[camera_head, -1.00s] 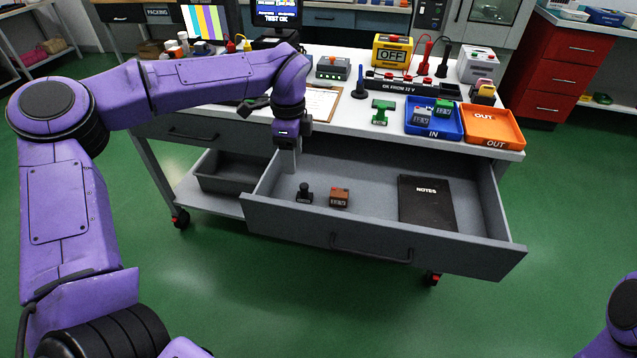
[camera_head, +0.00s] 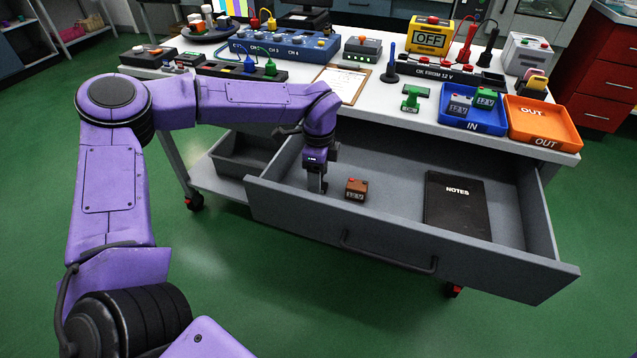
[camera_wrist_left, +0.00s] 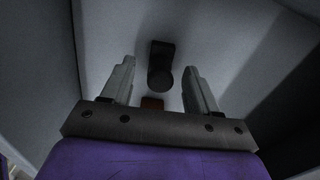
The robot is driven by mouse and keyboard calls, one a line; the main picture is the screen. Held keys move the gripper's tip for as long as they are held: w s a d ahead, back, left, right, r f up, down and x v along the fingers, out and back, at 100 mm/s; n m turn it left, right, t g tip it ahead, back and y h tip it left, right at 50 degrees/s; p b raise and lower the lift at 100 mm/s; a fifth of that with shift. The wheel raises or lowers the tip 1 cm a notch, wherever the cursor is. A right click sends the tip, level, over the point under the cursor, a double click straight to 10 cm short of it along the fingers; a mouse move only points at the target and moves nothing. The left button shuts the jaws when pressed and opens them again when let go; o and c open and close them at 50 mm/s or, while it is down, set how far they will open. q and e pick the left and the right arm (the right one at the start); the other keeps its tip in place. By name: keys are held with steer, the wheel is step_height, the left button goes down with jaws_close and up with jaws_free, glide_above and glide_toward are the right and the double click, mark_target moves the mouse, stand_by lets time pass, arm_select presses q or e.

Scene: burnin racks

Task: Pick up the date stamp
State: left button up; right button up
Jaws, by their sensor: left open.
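The date stamp (camera_wrist_left: 161,62), a small black thing with a round knob, shows in the left wrist view inside the drawer. It lies in line with the gap between the fingers of my left gripper (camera_wrist_left: 158,72), which is open. I cannot tell how far below the fingertips it is. In the head view my left gripper (camera_head: 317,186) points down into the left part of the open drawer and hides most or all of the stamp. My right gripper is out of view.
The grey drawer (camera_head: 400,246) is pulled open. In it a brown 12 V block (camera_head: 356,189) sits just right of my left gripper, and a black notebook (camera_head: 457,205) lies further right. A blue IN tray (camera_head: 472,126) and an orange OUT tray (camera_head: 543,136) stand on the bench.

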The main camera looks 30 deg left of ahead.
arm_select(q)
step_height(320, 180, down, 2)
jaws_close()
step_height(320, 180, up, 10)
steer(key=shift+r+p, duration=0.1)
steer(key=shift+p, duration=0.2)
stand_by(0.3)
